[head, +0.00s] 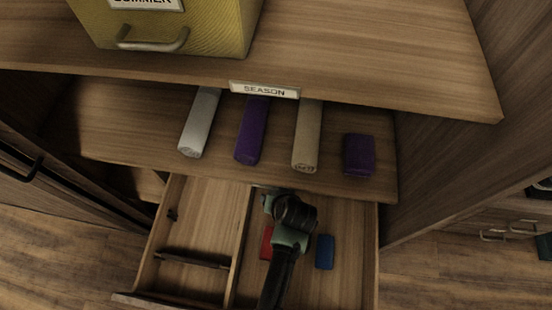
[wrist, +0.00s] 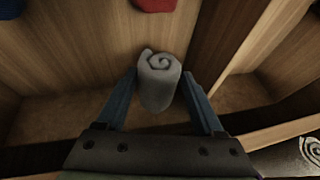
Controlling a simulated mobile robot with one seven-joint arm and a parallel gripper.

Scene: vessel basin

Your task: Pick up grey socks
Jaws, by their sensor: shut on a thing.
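The grey socks (wrist: 158,88) are a rolled bundle with a spiral end, seen in the wrist view between the two blue fingers. My gripper (wrist: 158,74) is shut on them. In the head view my gripper (head: 275,192) is over the right compartment of the open drawer (head: 352,228), near its back edge. My arm hides most of the socks there.
A red bundle (head: 266,243) and a blue bundle (head: 324,252) lie in the right compartment. A wooden divider (head: 240,240) separates the left compartment. Above, a shelf (head: 120,130) holds several rolled items; a yellow box (head: 190,25) stands higher.

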